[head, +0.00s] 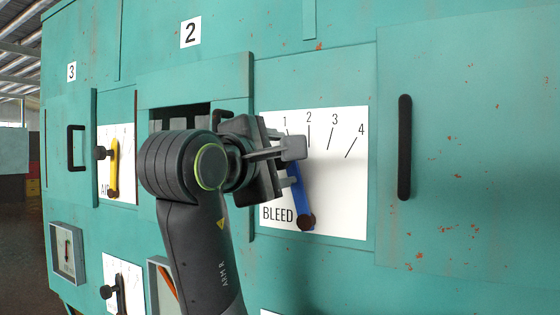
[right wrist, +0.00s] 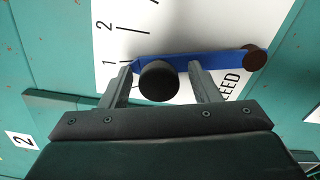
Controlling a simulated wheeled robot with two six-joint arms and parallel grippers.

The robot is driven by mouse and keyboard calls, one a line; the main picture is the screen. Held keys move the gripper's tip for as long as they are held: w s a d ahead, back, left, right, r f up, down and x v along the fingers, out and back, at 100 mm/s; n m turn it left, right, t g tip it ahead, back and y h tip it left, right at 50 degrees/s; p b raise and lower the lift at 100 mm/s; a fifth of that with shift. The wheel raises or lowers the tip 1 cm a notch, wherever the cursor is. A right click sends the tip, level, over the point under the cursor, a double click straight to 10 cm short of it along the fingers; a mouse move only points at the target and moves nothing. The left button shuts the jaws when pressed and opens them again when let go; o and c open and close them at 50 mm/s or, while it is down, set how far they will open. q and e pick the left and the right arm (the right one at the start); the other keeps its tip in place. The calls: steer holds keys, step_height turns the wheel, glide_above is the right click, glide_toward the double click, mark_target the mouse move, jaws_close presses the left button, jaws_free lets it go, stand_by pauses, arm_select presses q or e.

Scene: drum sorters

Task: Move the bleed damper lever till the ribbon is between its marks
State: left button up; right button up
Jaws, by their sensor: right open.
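The bleed damper lever (head: 304,203) is blue, with a brown pivot at its lower end, on a white plate (head: 345,195) marked BLEED and 1 to 4. It also shows in the right wrist view (right wrist: 215,60), its tip close to mark 1. A round black knob (right wrist: 158,82) stands out from the lever near that tip. My right gripper (head: 292,165) is open in front of the plate; in the right wrist view its fingers (right wrist: 160,72) lie either side of the knob, with gaps. I cannot make out the ribbon and its marks for certain. My left gripper is out of view.
A yellow lever (head: 114,168) on another plate and a black handle (head: 76,148) are at left. A long black handle (head: 405,148) is on the right panel. A framed box (head: 153,285) with an orange strip sits below, partly behind my right arm.

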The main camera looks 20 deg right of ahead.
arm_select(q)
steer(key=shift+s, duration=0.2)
arm_select(e)
steer(key=shift+s, duration=0.2)
steer(key=shift+c, duration=0.9)
jaws_close()
steer(key=shift+s+d+r+m+b, duration=0.1)
steer(key=shift+s+d+m+b, duration=0.25)
steer(key=shift+s+m+b, duration=0.25)
steer(key=shift+r+m, duration=0.1)
steer(key=shift+m, duration=0.2)
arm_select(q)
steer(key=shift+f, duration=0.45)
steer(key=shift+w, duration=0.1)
arm_select(e)
steer(key=shift+o, duration=0.9)
jaws_free()
steer(key=shift+d, duration=0.1)
